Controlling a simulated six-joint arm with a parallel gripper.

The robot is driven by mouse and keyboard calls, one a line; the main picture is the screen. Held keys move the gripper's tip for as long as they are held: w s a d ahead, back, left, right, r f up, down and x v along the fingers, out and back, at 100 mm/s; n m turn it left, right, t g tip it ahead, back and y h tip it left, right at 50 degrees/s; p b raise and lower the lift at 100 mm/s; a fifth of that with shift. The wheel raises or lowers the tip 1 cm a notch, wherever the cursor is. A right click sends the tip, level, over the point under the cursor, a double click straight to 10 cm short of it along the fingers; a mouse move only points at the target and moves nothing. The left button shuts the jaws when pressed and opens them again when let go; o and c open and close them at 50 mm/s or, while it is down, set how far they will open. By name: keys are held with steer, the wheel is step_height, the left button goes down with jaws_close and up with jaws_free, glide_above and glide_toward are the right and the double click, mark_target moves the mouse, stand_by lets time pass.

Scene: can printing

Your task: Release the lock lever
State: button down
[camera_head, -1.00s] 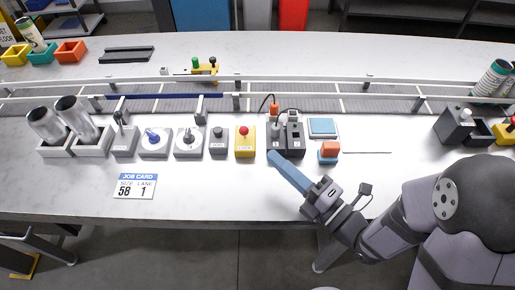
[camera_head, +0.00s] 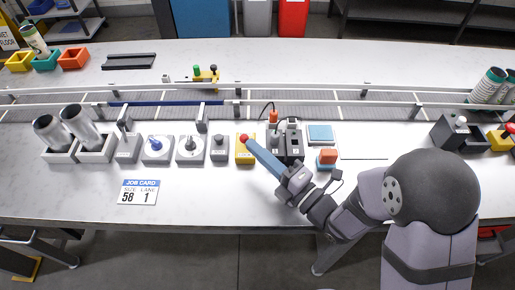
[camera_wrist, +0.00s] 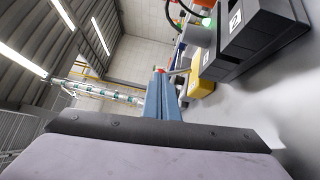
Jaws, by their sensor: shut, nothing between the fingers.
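The lock lever appears to be the red-topped control (camera_head: 243,137) on a yellow box (camera_head: 245,158) in the middle of the row of controls. The box's label is too small to read surely in the head view now. My gripper (camera_head: 248,143) has long blue fingers, shut and empty. Their tips are at or just beside the red top, and partly cover it. I cannot tell whether they touch it. In the wrist view the fingers (camera_wrist: 160,78) point away from me with a small red spot at their tips. The yellow box (camera_wrist: 201,84) stands right of them there.
Grey boxes numbered 1 and 2 (camera_head: 294,143) stand just right of the yellow box, close to my fingers. A black-button box (camera_head: 219,150) stands to its left. The conveyor rail (camera_head: 330,104) runs behind. The bench front is clear except the job card (camera_head: 138,192).

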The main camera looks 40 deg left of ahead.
steer(key=shift+r, duration=0.1)
steer(key=shift+w+a+r+h+p, duration=0.1)
steer(key=shift+r+h+p, duration=0.05)
steer(key=shift+h+p, duration=0.2)
steer(key=shift+w+r+m+p, duration=0.1)
steer(key=shift+m+p, duration=0.25)
steer(key=shift+m, duration=0.05)
steer(key=w+a+m+h+p, duration=0.1)
steer(key=p, duration=0.2)
steer(key=w+a+r+m+g+h+p, duration=0.1)
steer(key=h+p, duration=0.1)
steer(key=p, duration=0.2)
steer(key=w+a+r+m+h+p, duration=0.1)
steer(key=m+h+p, duration=0.1)
steer(key=p, duration=0.1)
steer(key=shift+w+a+g+h+p, duration=0.2)
steer(key=shift+a+g+h+p, duration=0.1)
steer(key=shift+p, duration=0.1)
steer(key=shift+r, duration=0.15)
steer(key=shift+r+p, duration=0.6)
steer(key=shift+r, duration=0.05)
